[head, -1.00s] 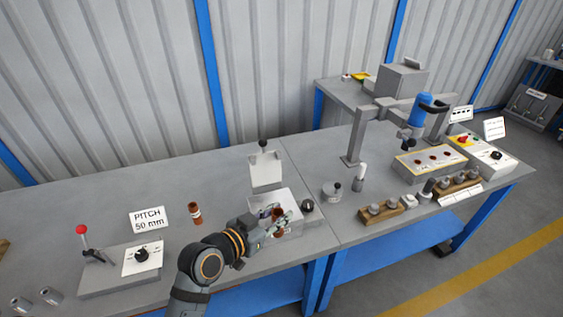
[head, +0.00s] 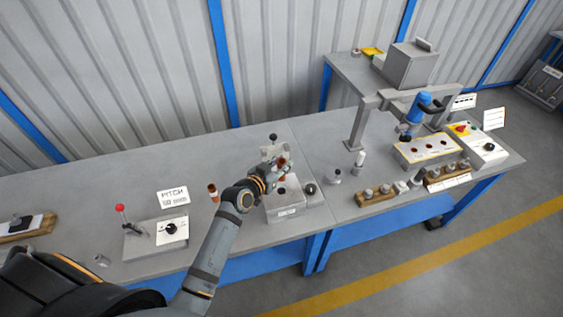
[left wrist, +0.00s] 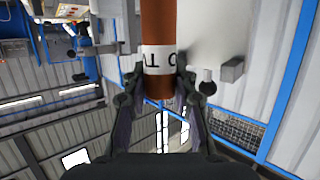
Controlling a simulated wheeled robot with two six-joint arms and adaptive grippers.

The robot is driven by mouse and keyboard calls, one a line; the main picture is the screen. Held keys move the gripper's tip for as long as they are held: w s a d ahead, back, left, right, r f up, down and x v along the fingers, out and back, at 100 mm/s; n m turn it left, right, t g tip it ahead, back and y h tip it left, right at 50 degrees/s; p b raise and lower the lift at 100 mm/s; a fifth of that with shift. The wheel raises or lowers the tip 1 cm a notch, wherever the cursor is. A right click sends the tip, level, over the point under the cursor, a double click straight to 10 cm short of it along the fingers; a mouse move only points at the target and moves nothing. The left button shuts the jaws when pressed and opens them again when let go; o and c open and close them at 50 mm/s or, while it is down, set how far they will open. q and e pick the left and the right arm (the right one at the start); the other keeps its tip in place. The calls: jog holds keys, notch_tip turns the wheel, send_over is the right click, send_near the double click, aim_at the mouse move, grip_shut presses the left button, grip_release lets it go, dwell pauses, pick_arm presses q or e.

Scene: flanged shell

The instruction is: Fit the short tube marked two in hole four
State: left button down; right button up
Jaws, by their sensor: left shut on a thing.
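My left gripper (head: 284,168) is shut on a red-brown tube, which also shows in the left wrist view (left wrist: 158,25). The tube has a white band with dark letters, partly hidden, so I cannot read the whole mark. The gripper holds it above a grey box (head: 288,212) with a dark round opening on top, in front of the box's raised plate. A second red-brown tube with a pale band (head: 213,192) stands on the bench left of the box. A pale block with several dark-red holes (head: 424,150) stands at the right; its hole numbers are unreadable. My right gripper is not in view.
A lever fixture (head: 150,238) with a red knob and a dial stands left, by a "PITCH" sign (head: 172,198). A grey frame with a blue tool (head: 417,108) stands over the holed block. Wooden racks (head: 376,197) hold grey parts at the front right.

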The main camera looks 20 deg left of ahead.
pick_arm(q)
jog(key=shift+f+b, duration=0.6)
jog(key=shift+f, duration=0.2)
notch_tip(320, 180, down, 4)
jog(key=b, duration=0.3)
jog(key=shift+r, duration=0.1)
jog(key=shift+b, duration=0.3)
dwell(0.4)
jog(key=shift+f+b, duration=1.35)
jog(key=shift+f, duration=0.2)
jog(key=shift+f+b, duration=2.5)
jog(key=shift+f, duration=0.2)
